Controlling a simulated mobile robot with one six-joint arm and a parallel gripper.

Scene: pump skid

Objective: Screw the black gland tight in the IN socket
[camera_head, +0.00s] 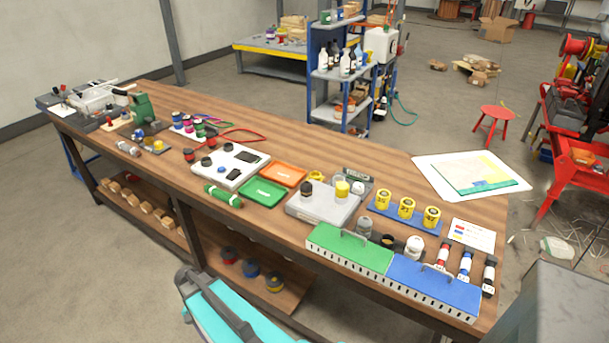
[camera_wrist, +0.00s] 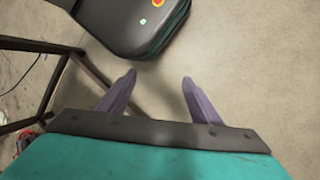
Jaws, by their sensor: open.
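A grey box (camera_head: 322,207) stands on the workbench with a black round piece (camera_head: 305,189) and a yellow round piece (camera_head: 342,189) on its top. The black piece may be the gland, but I cannot tell for sure. A white panel (camera_head: 231,166) with black round pieces and a blue one lies farther left. No IN marking is readable, so I cannot tell which socket it is. My gripper (camera_wrist: 159,79) is open and empty in the wrist view, above bare floor and away from the bench top. Its fingers do not show in the head view.
The wooden workbench (camera_head: 300,154) is crowded. A green tray (camera_head: 264,192), an orange tray (camera_head: 277,174), yellow cylinders (camera_head: 406,208) and a green-and-blue rack (camera_head: 433,285) surround the grey box. A bench leg (camera_wrist: 38,45) shows left of my gripper.

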